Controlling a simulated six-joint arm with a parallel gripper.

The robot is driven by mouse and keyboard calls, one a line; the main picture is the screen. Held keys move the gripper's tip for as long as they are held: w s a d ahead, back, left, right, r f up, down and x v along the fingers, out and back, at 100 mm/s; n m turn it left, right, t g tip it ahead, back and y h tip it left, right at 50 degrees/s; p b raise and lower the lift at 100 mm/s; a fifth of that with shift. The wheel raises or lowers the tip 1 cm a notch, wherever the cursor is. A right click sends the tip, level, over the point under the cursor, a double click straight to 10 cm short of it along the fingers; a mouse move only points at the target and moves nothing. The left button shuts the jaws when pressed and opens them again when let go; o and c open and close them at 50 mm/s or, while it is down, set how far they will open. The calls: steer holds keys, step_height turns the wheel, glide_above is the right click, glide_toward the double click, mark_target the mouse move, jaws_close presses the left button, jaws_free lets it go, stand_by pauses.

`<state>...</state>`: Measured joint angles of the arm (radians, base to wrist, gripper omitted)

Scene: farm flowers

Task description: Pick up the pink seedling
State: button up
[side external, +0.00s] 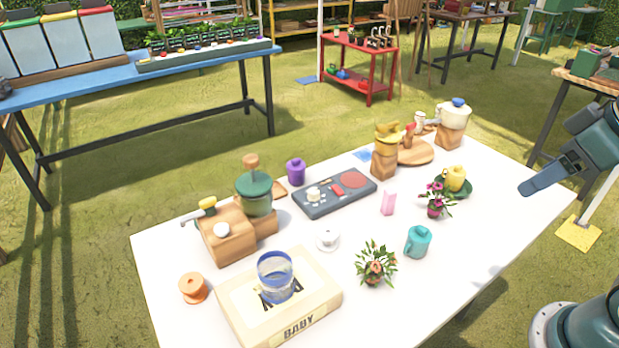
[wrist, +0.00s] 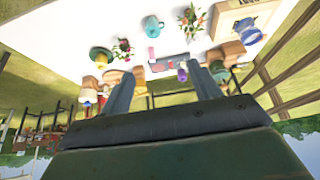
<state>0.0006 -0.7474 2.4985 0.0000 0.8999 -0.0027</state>
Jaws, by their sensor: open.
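A small potted plant with pink-magenta flowers (side external: 435,200) stands upright on the white table, left of a green dish with a yellow object. It also shows in the wrist view (wrist: 122,46). A second potted plant (side external: 376,264) with pinkish-orange blooms stands nearer the front, left of a teal mug; the wrist view shows it too (wrist: 194,18). My gripper (side external: 527,189) is in the air off the table's right side, apart from both plants. In the wrist view, its two fingers (wrist: 160,72) are spread, with nothing held between them.
The teal mug (side external: 418,242) and a pink block (side external: 388,202) stand near the magenta plant. The green dish (side external: 466,188) is close on its right. A grey tray (side external: 312,210), wooden stands and a box (side external: 236,304) occupy the left and back. The front right tabletop is clear.

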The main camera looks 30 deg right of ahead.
steer(key=w+d+n+g, duration=0.2)
steer(key=w+d, duration=0.1)
steer(key=w, duration=0.5)
steer(key=n+g, duration=0.4)
steer(key=n, duration=0.2)
glide_above(441, 195)
step_height(441, 195, down, 17)
steer(key=shift+f, duration=0.1)
step_height(441, 195, down, 7)
steer(key=shift+s, duration=0.1)
steer(key=shift+f, duration=0.75)
steer(key=shift+f, duration=0.1)
